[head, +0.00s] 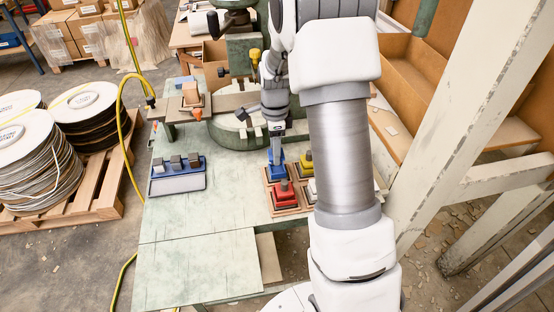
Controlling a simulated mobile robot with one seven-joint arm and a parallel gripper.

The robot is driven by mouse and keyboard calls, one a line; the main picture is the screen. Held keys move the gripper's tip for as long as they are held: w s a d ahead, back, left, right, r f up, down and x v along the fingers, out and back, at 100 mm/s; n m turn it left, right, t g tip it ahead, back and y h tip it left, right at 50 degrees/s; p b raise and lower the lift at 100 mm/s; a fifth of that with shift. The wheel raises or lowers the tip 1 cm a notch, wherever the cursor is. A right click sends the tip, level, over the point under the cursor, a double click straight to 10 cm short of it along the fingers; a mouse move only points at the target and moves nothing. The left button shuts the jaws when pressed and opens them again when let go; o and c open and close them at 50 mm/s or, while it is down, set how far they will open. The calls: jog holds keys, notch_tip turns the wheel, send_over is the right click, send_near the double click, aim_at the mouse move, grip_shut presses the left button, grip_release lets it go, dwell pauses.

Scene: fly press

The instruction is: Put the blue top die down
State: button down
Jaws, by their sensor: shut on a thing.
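The blue top die (276,170) is upright at the back left spot of a brown wooden rack (267,186) on the green bench. My gripper (276,132) points down from above and is shut on the top of the blue die. I cannot tell whether the die's base rests on the rack or hangs just above it. A red die (285,198) sits in front of it, and a yellow die (306,163) sits to its right. A white piece (312,187) is partly hidden behind my arm.
A blue tray (180,185) with several grey blocks lies left on the bench (190,225). The green fly press (235,125) stands behind the rack. A brown block (191,94) is at the back left. The bench's front left is clear. A pale post stands at right.

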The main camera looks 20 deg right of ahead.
jog(key=shift+w+d+f, duration=0.25)
jog(key=shift+d+f, duration=0.15)
jog(key=shift+f, duration=1.85)
jog(key=shift+f+b, duration=0.2)
jog(key=shift+b, duration=0.15)
jog(key=shift+c, duration=1.2)
grip_release()
jog(key=shift+r, duration=0.15)
